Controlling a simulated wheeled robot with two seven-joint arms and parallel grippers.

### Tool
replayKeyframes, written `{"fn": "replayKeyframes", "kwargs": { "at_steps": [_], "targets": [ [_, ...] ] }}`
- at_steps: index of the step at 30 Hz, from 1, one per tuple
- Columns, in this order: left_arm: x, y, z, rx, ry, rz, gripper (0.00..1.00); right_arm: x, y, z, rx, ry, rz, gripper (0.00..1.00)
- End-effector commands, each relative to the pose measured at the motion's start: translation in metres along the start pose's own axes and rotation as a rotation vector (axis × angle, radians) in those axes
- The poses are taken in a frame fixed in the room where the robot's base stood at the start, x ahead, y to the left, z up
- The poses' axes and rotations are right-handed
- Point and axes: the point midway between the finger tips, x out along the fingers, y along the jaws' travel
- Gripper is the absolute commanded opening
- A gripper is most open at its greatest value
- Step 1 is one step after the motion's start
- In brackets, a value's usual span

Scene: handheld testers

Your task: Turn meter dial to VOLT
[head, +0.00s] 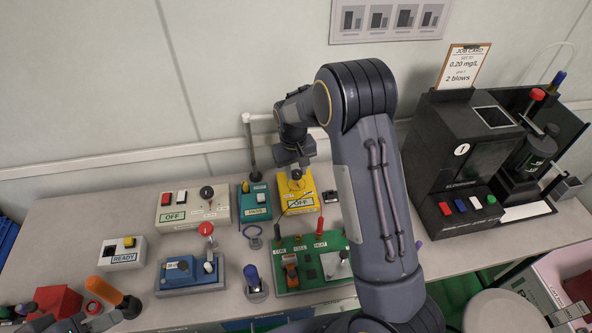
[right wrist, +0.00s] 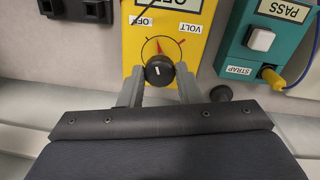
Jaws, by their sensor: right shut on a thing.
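The yellow meter (head: 297,190) stands at the middle back of the bench; its screen appears to read OFF in the head view. In the right wrist view, its face (right wrist: 136,45) carries OFF and VOLT marks. The black round dial (right wrist: 159,72) has a short white mark, which seems to point up between those two marks. My right gripper (right wrist: 160,88) reaches over the meter, its two grey fingers shut on the dial's sides. In the head view the dial is hidden by my right gripper (head: 296,176). My left gripper (head: 72,322) shows only partly at the bottom left; its jaws are unclear.
A teal PASS tester (head: 256,213) stands close left of the meter, with a beige OFF box (head: 192,208) beyond it. A green board (head: 300,279) with probes lies in front. A large black breath tester (head: 462,160) stands right. A READY box (head: 123,254) is far left.

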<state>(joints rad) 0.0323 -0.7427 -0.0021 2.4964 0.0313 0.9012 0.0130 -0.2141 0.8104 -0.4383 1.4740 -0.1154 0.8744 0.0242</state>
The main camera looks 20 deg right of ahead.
Motion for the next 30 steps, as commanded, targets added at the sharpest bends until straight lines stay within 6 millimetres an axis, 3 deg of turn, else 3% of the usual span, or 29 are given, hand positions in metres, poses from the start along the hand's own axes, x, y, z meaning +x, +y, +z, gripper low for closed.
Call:
{"fn": "replayKeyframes", "kwargs": {
  "at_steps": [30],
  "targets": [
    [0.0007, -0.0003, 0.0003, 0.000, 0.000, 0.000, 0.39, -0.0017, 0.0012, -0.0026, 0.934, -0.045, 0.000, 0.08]
  ]
}}
